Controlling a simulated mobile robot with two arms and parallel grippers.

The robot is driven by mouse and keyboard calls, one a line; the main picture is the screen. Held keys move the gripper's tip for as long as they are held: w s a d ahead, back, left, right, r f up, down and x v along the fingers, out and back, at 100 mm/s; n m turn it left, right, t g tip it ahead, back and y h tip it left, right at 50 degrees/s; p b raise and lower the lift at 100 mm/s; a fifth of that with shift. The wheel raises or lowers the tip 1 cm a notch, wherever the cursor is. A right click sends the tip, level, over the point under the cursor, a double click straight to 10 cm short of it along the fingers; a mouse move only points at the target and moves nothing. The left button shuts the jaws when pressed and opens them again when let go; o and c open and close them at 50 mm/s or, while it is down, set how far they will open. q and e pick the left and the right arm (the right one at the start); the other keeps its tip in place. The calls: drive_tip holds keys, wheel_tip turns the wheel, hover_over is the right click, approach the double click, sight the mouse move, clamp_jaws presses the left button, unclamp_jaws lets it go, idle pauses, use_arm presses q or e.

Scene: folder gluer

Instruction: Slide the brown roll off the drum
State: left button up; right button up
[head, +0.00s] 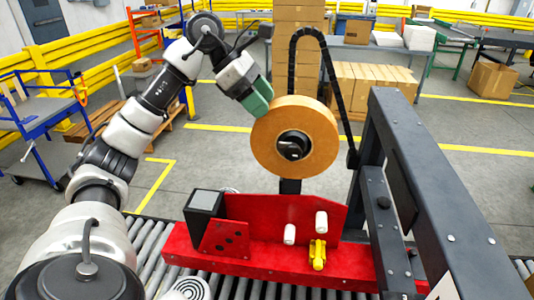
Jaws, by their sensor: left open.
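The brown roll (319,127) sits upright on the black drum (292,146), which shows through the roll's centre hole. The drum stands above a red machine base. My left gripper (261,106), with green fingers, is at the upper left edge of the roll. Its fingertips overlap the roll's rim in the picture, and I cannot tell whether they touch it. The gripper is open. The far side of the roll is hidden. My right gripper is not in view.
The red machine base (240,265) carries white rollers (290,234) and a yellow part (317,253). A dark frame (425,170) stands close on the right. A black curved arm (335,75) rises behind the roll. Roller conveyor (150,240) lies below. Stacked boxes (298,50) stand behind.

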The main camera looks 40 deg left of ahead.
sight(277, 119)
use_arm(q)
drive_tip(key=shift+w+d+f, duration=0.15)
drive_tip(key=shift+d+f, duration=0.15)
drive_tip(key=shift+f, duration=0.3)
drive_tip(key=shift+w+d+f+b, duration=0.15)
drive_tip(key=shift+d+f+b, duration=0.05)
drive_tip(key=shift+f+b, duration=0.3)
drive_tip(key=shift+w+d+f, duration=0.3)
drive_tip(key=shift+d+f, duration=0.15)
drive_tip(key=shift+d, duration=0.05)
drive_tip(key=shift+f+b, duration=0.2)
drive_tip(key=shift+b, duration=0.1)
drive_tip(key=shift+w+d+f, duration=0.25)
drive_tip(key=shift+d+f, duration=0.2)
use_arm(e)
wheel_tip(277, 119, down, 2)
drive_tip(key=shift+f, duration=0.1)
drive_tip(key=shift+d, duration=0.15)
use_arm(q)
drive_tip(key=shift+c, duration=0.5)
